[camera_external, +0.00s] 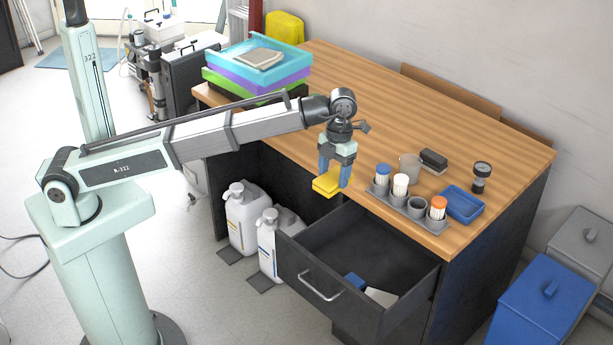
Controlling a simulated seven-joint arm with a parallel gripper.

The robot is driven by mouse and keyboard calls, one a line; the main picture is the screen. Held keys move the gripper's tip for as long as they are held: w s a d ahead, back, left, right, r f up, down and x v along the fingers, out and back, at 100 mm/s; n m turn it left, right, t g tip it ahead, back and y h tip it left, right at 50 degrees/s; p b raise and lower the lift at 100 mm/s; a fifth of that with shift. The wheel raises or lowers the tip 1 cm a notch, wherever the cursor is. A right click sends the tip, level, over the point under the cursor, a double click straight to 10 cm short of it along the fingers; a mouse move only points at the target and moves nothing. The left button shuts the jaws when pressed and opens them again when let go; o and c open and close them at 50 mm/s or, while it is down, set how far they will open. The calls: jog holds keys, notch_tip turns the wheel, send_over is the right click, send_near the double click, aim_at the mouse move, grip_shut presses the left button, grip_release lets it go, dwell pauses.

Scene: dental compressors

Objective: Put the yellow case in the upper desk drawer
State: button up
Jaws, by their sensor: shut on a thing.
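My gripper (335,178) is shut on the yellow case (326,185). It holds the case in the air by the front edge of the wooden desk (440,105), above the back left part of the open drawer. The upper desk drawer (318,284) is pulled out, with a metal handle on its dark front. Inside the drawer a blue item (355,281) and a white item (381,297) lie near the front right. The case is not touching the drawer.
A grey holder (397,203) with several capped containers, a blue tray (461,204), a beaker and a gauge stand on the desk's right. Stacked coloured trays (258,75) are at its far left. White jugs (243,217) stand below, left of the drawer. The desk's middle is clear.

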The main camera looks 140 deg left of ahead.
notch_tip(320, 180, down, 32)
jog(key=shift+f, duration=0.25)
dwell(0.5)
jog(key=shift+f, duration=0.1)
jog(key=o, duration=1.1)
notch_tip(320, 180, up, 10)
jog(key=shift+a, duration=0.2)
